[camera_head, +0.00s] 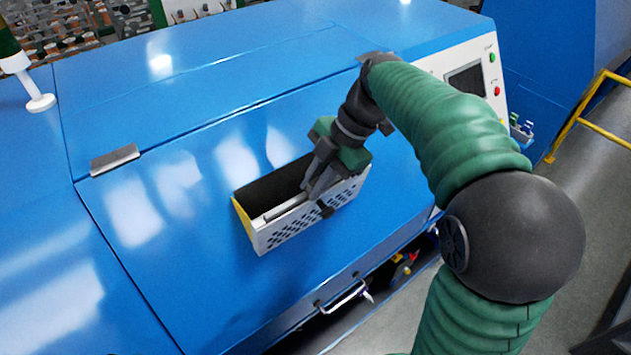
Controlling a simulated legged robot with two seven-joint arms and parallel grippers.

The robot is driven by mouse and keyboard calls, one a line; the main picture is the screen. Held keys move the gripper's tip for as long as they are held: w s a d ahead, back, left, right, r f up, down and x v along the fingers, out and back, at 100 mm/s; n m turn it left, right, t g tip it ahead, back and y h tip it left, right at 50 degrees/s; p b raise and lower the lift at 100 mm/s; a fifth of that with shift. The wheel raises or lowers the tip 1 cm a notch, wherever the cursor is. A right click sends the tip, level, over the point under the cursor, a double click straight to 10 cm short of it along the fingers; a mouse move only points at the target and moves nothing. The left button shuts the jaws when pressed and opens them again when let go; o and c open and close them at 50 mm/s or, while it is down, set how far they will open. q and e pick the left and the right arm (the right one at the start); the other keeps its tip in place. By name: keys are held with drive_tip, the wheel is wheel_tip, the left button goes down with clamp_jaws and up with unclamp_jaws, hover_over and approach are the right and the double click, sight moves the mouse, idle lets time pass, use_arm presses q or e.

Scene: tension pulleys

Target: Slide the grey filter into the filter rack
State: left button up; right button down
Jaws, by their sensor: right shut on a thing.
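The filter rack is an open-topped box on the sloped blue machine front, with a yellow left end (243,223) and a dark inside. Its light front side (292,229) has rows of holes. My right gripper (316,196) reaches down to the right part of the rack from above and is shut on the grey filter. A light grey strip (284,208), seemingly the filter's upper edge, shows left of the fingers along the rack's opening. The filter's lower part is hidden, so I cannot tell how deep it sits. My left gripper is not in view.
The blue machine cover (190,215) around the rack is clear. A control panel (467,82) with a screen and buttons is at the upper right. A metal handle (343,298) is below the rack. A yellow railing (590,115) stands at the right.

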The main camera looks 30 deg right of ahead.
drive_tip(key=shift+s+r, duration=0.1)
drive_tip(key=shift+r, duration=0.45)
drive_tip(key=shift+s+r+p, duration=0.15)
drive_tip(key=shift+r+p, duration=0.3)
drive_tip(key=shift+r, duration=0.25)
drive_tip(key=shift+s+r+p, duration=0.15)
drive_tip(key=shift+r+p, duration=0.3)
drive_tip(key=shift+r, duration=0.2)
drive_tip(key=shift+d+r, duration=0.15)
drive_tip(key=shift+w, duration=0.1)
